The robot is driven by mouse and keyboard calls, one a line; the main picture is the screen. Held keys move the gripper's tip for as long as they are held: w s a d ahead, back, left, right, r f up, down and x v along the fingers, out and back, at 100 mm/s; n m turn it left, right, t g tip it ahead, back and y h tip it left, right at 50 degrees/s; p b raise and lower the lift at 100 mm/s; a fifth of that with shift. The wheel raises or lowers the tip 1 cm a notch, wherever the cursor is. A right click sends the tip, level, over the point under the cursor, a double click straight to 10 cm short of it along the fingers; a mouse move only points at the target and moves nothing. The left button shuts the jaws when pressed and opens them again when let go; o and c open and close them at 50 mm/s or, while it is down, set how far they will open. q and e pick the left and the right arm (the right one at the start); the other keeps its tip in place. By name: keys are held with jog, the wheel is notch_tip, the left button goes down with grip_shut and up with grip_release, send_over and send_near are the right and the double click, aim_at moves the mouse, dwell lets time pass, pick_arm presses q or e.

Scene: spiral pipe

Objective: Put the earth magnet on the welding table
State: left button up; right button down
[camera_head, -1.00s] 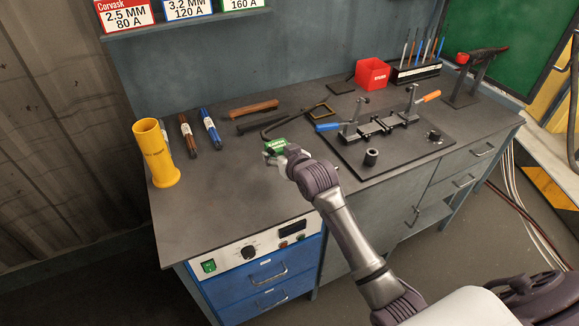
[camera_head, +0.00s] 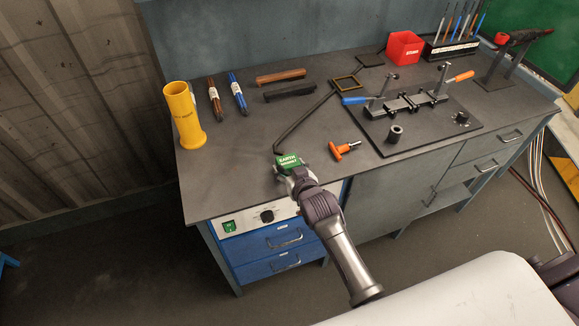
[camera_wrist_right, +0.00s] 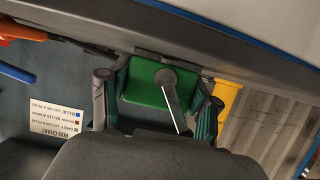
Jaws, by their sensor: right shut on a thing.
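The earth magnet (camera_head: 289,161) is a green block with white lettering. My right gripper (camera_head: 288,174) is shut on it at the front edge of the dark-topped workbench (camera_head: 240,178). In the right wrist view the green magnet (camera_wrist_right: 148,84) sits between the two fingers (camera_wrist_right: 152,105). Whether it touches the bench top I cannot tell. A thin dark cable (camera_head: 305,119) runs from beside the magnet toward the back of the bench. A dark plate with a clamping fixture (camera_head: 405,142) lies on the bench's right part. My left gripper is not in view.
An orange-handled tool (camera_head: 345,149) lies right of the magnet. A red box (camera_head: 404,47) is at the back. Bench top between the rods and magnet is clear.

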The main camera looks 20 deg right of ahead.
jog(key=shift+r, duration=0.15)
jog(key=shift+c, duration=1.2)
grip_release()
jog(key=shift+f, duration=0.2)
